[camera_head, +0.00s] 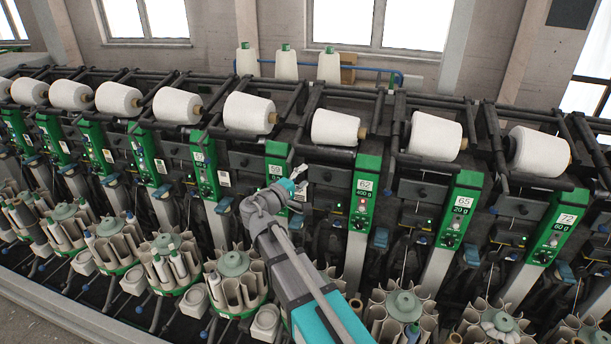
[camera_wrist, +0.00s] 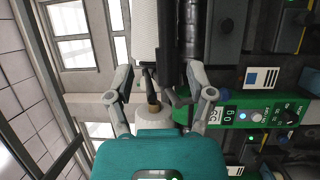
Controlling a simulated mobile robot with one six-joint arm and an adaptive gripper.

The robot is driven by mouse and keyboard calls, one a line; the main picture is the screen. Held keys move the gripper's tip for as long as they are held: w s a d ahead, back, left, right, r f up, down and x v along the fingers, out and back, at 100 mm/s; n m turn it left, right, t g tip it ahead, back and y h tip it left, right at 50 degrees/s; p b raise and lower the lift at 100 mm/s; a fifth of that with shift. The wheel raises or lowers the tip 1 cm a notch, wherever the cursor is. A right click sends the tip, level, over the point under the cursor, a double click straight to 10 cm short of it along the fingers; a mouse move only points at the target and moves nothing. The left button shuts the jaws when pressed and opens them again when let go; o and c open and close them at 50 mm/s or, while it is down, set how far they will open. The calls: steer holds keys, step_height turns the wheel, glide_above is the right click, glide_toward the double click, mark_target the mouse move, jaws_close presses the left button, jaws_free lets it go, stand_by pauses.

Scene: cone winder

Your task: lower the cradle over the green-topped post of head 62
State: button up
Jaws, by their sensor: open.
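Head 62's green-topped post (camera_head: 365,185) carries a white label reading 62 and 400 g. Its dark cradle (camera_head: 378,110) holds a white cone (camera_head: 336,128) above and behind the post top; its exact height is hard to judge. My gripper (camera_head: 299,176) is left of post 62, in front of the green-topped post 59 (camera_head: 278,165). In the wrist view my gripper (camera_wrist: 160,88) has its fingers spread with nothing held.
Posts 65 (camera_head: 460,205) and 72 (camera_head: 558,225) stand to the right, with white cones above. Dark bars run along the row. Round magazines with upright tubes (camera_head: 237,280) stand along the front. Three spare cones (camera_head: 286,62) stand behind the machine.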

steer(key=shift+s+a, duration=0.15)
steer(key=shift+s, duration=0.05)
stand_by(0.4)
steer(key=shift+f, duration=0.15)
steer(key=c, duration=0.6)
steer(key=shift+w+f+n+y+b, duration=0.2)
steer(key=shift+f+n+y+b, duration=0.15)
steer(key=shift+n+b, duration=0.55)
jaws_close()
step_height(320, 180, down, 7)
steer(key=w+a+n+t+y+b, duration=0.1)
steer(key=n+t+y+b, duration=0.1)
steer(key=n, duration=0.8)
steer(key=w+a+n+t+y+b, duration=0.1)
steer(key=n+b, duration=0.4)
steer(key=n, duration=0.6)
steer(key=t+y, duration=0.1)
steer(key=y, duration=0.1)
steer(key=shift+w+y, duration=0.35)
steer(key=shift+w, duration=0.05)
